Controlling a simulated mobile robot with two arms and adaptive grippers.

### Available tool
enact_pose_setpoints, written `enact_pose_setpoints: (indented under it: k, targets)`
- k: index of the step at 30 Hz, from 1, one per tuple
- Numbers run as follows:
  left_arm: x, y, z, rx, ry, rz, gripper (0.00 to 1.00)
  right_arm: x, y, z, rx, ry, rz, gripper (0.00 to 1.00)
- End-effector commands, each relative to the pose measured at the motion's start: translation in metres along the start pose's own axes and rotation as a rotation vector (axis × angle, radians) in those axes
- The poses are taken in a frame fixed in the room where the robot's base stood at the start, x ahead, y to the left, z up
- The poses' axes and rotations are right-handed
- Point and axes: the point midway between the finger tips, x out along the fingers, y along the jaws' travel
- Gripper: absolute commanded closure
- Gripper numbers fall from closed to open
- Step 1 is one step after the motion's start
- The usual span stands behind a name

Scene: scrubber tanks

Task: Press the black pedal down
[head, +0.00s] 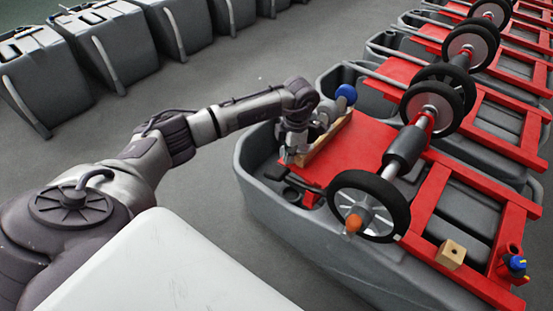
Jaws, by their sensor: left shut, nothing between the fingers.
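My left arm reaches across to the nearest grey scrubber tank (285,232). My left gripper (289,158) points down over the left end of its red deck (365,150). Its fingers look shut and hold nothing. A small dark piece (275,172) shows in the tank just left of the fingertips. It may be the black pedal, but I cannot tell for sure. The gripper partly hides this area, and I cannot tell whether it touches anything. My right gripper is not in view.
A wooden strip (327,141) and a blue ball (347,93) are close beside the gripper. A black wheel (369,206) stands to the right. A wooden block (450,254) sits on the red frame. More tanks line the back; grey floor (225,170) is clear.

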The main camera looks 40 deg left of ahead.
Motion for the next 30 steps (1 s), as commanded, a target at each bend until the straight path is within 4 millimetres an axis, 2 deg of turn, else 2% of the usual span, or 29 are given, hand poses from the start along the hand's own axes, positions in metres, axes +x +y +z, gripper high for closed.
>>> enact_pose_setpoints:
  k: [5,15,18,24,30]
  targets:
    - [-0.017,0.001,0.001,0.001,-0.004,0.003,1.00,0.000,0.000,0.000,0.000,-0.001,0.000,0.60]
    - [-0.088,0.001,0.001,0.000,-0.004,0.003,1.00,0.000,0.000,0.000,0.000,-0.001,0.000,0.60]
    - [-0.103,0.001,0.000,-0.001,-0.003,0.002,1.00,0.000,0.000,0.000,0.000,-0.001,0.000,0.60]
    - [-0.119,0.000,0.000,-0.001,-0.001,0.000,1.00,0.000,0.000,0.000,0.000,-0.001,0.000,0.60]
    - [-0.120,0.000,0.000,0.000,-0.001,-0.001,1.00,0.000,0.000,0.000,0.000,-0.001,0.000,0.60]
